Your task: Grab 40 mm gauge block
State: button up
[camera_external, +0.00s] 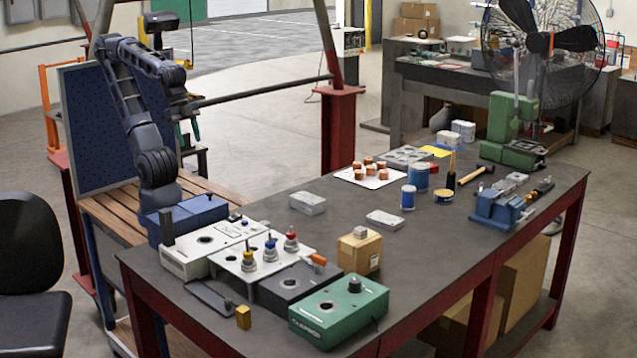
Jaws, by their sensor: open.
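No marking that reads 40 mm is legible, so I cannot tell which piece is the 40 mm gauge block. A small brass-yellow block (244,317) stands upright near the table's front left edge. A dark upright block (167,227) stands at the left end, by the blue box and white unit. A small pale block (360,232) sits on top of a cardboard box (360,254). My gripper (188,134) hangs at the back left, above and behind the table, far from these blocks. It is open, with nothing seen between its fingers.
White units (262,262) with coloured knobs, a dark unit (300,283) and a green box (338,309) crowd the table's near left. Grey plates (308,203), cans (417,177), a blue vise (497,209) and a green machine (511,130) stand farther back. The right front tabletop is clear.

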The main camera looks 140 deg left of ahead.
jog(key=shift+o, duration=0.4)
jog(key=shift+w, duration=0.1)
jog(key=n+g+h, duration=0.2)
jog(key=n+g, duration=0.3)
jog(key=n, duration=1.2)
send_over(264, 223)
jog(key=a, duration=0.2)
notch_tip(264, 223, down, 19)
jog(key=f, duration=0.4)
jog(key=shift+w+d+f, duration=0.3)
jog(key=shift+w+d, duration=0.05)
jog(key=f, duration=0.2)
jog(key=s+d+f, duration=0.1)
jog(key=f, duration=0.1)
jog(key=shift+f, duration=0.1)
jog(key=shift+w+f, duration=0.1)
jog(key=shift+f, duration=0.5)
jog(key=shift+c, duration=0.2)
